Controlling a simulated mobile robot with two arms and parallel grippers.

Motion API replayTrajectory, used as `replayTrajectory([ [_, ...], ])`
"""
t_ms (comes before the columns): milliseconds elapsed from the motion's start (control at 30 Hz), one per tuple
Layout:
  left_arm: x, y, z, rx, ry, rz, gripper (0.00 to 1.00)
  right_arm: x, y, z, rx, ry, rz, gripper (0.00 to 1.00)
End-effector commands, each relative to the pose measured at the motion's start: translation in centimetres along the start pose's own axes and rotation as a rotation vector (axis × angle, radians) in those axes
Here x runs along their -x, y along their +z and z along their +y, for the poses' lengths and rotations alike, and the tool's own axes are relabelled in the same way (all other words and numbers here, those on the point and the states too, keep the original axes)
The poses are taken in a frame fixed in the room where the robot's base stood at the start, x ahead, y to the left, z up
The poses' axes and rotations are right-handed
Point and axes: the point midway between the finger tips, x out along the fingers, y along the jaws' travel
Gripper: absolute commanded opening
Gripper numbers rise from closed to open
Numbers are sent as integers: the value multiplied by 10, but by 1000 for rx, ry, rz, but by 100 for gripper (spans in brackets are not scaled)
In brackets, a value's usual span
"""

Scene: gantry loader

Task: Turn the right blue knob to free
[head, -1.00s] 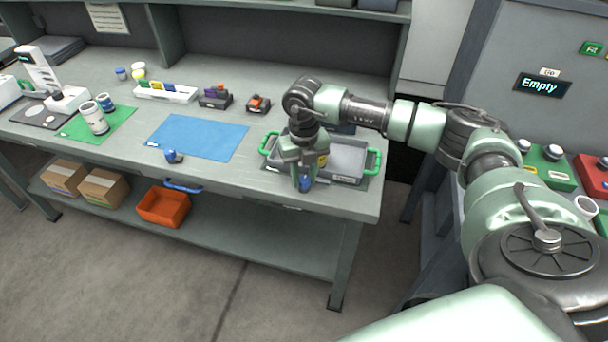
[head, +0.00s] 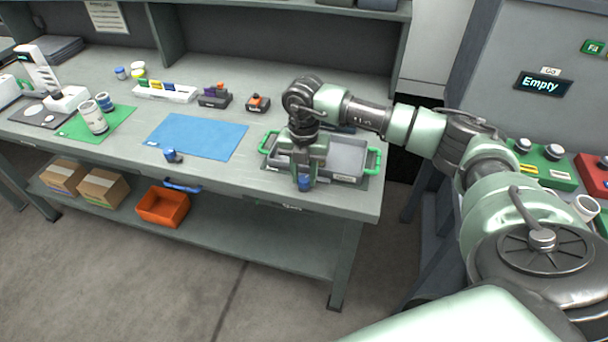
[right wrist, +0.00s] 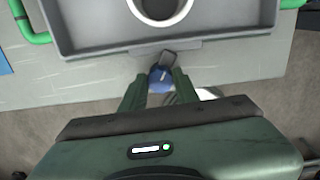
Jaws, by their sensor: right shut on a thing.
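The right blue knob (head: 305,183) sits at the front edge of the workbench, just in front of the grey tray. My right gripper (head: 304,180) points down over it and is shut on it. The right wrist view shows the knob (right wrist: 160,79) between the two dark green fingers (right wrist: 160,88), with a light mark on its top. A dark piece lies just behind it. Another blue knob (head: 172,156) is at the bench's front edge farther left, below the blue mat. My left gripper is not in view.
The grey tray (right wrist: 220,30) with green handles stands right behind the knob, with a white round container (right wrist: 160,8) in it. The blue mat (head: 200,135) lies to the left. An orange bin (head: 163,207) sits on the lower shelf. Bench space between mat and tray is clear.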

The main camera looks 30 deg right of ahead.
Motion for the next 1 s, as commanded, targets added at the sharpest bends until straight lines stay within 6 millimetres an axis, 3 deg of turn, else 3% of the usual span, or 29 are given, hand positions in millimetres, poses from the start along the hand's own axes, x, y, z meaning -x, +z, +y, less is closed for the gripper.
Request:
replayTrajectory([
  [1000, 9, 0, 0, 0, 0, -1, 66, 2, 2, 0, -893, 4, -4, 0],
])
